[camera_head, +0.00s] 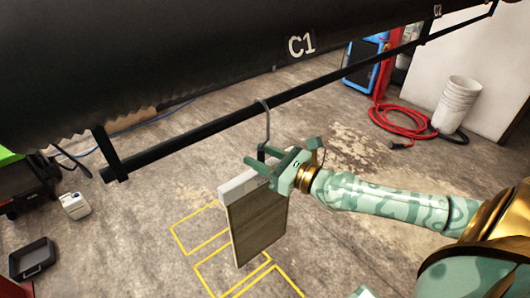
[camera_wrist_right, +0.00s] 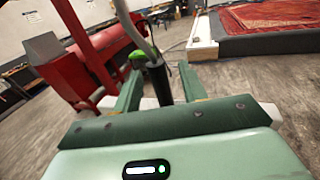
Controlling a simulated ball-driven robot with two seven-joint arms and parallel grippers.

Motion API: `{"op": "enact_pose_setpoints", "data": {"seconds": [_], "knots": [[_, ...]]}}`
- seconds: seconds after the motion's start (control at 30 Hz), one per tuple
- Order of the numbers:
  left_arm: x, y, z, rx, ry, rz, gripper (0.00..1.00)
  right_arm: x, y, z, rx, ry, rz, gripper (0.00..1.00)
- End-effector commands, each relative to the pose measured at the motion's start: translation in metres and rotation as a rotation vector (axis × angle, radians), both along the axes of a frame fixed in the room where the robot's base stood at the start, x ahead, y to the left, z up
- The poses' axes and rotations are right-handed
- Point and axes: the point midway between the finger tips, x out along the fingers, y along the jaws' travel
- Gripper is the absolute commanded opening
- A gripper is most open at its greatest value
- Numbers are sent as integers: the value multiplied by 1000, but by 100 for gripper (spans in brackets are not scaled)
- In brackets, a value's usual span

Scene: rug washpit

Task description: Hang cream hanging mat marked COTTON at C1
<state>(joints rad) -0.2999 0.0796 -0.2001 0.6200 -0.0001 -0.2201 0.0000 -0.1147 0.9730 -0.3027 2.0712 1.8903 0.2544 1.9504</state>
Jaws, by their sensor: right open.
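The hanging mat (camera_head: 257,222) shows its dark brownish face below a pale header bar (camera_head: 238,186); I cannot read its marking. Its grey hook (camera_head: 265,108) curves over the black rail (camera_head: 213,127), below the C1 label (camera_head: 301,45). The mat hangs upright, a little tilted in the picture. My right gripper (camera_head: 262,157) is open around the black grip below the hook. In the right wrist view this black grip (camera_wrist_right: 157,82) stands between the two green fingers, with the grey hook rod (camera_wrist_right: 136,28) rising above it. My left gripper is not in view.
Yellow floor outlines (camera_head: 203,243) lie below the mat. White buckets (camera_head: 457,103) and a red hose (camera_head: 392,118) are at the back right. A black tray (camera_head: 33,258) and white jug (camera_head: 74,205) stand at left. The rail continues clear toward the C2 label (camera_head: 437,11).

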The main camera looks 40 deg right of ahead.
Motion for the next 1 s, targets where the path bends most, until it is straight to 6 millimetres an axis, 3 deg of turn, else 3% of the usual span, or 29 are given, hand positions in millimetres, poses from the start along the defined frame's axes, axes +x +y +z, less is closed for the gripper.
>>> {"op": "enact_pose_setpoints", "data": {"seconds": [0.27, 0.6, 0.77, 0.97, 1.0], "knots": [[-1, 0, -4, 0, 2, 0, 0, -7, -3, -2, 0, 2, -1, 42], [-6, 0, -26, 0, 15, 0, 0, -54, -21, -6, -3, 7, 0, 42], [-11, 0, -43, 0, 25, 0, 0, -78, -31, -8, -1, 7, -1, 42], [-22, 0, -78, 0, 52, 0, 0, -101, -40, -11, -3, 8, 1, 42], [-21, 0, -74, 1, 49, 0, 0, -106, -43, -6, -4, 7, -5, 42]]}}
